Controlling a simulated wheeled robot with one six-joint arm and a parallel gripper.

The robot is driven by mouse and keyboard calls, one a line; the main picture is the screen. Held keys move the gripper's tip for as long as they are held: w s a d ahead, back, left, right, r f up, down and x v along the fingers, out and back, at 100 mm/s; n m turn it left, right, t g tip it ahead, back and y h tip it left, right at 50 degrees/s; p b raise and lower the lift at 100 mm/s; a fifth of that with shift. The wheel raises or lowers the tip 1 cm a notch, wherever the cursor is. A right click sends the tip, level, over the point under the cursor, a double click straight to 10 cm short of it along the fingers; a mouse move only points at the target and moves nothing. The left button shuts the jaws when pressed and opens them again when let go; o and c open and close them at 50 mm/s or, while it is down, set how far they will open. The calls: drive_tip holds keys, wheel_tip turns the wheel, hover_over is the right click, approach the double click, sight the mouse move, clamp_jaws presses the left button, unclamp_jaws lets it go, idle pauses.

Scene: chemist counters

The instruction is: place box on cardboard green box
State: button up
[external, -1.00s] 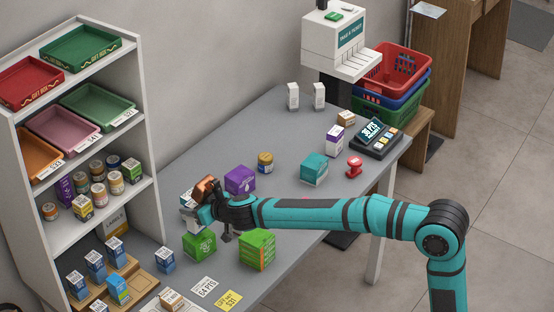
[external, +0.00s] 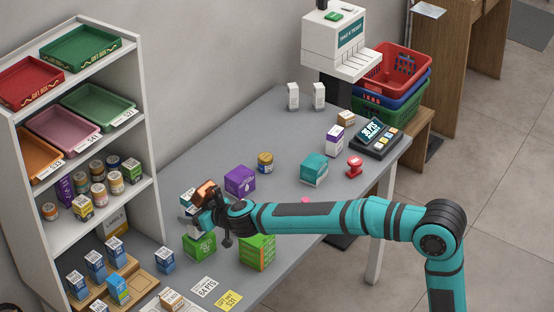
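My gripper (external: 196,208) is at the left end of my teal arm, above a bright green box (external: 199,246) on the grey counter. A small pale box (external: 187,198), white with some teal, shows at the gripper's fingers, partly hidden by them. It is above the green box; I cannot tell whether it touches it, or whether the fingers are closed on it. A second, taller green box (external: 257,254) stands to the right, its top partly covered by my arm.
A purple box (external: 240,180) and a brown jar (external: 265,162) stand behind the gripper. A teal box (external: 314,170) and a red stamp (external: 354,167) are further right. A white shelf (external: 148,120) borders the left. Cards (external: 229,300) lie in front.

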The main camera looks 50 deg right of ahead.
drive_tip(key=shift+r, duration=0.15)
drive_tip(key=shift+s+r, duration=0.15)
drive_tip(key=shift+s, duration=0.1)
drive_tip(key=v, duration=1.1)
drive_tip(key=shift+s, duration=0.2)
drive_tip(key=shift+r, duration=0.1)
drive_tip(key=s+d+r+t, duration=0.1)
drive_tip(key=s+d+r, duration=0.1)
drive_tip(key=s+r, duration=0.3)
drive_tip(key=s+d+r+t+y, duration=0.1)
drive_tip(key=s+d+r, duration=0.15)
drive_tip(key=s, duration=0.55)
drive_tip(key=s+d+r+t, duration=0.1)
drive_tip(key=s+d+r, duration=0.1)
drive_tip(key=s+r, duration=0.35)
drive_tip(key=s+d+f, duration=0.1)
drive_tip(key=s+d, duration=0.1)
drive_tip(key=s, duration=1)
drive_tip(key=s+d+f+h, duration=0.1)
drive_tip(key=s+d, duration=0.2)
drive_tip(key=s, duration=0.9)
drive_tip(key=shift+d+f+t, duration=0.25)
drive_tip(key=shift+f+t, duration=0.15)
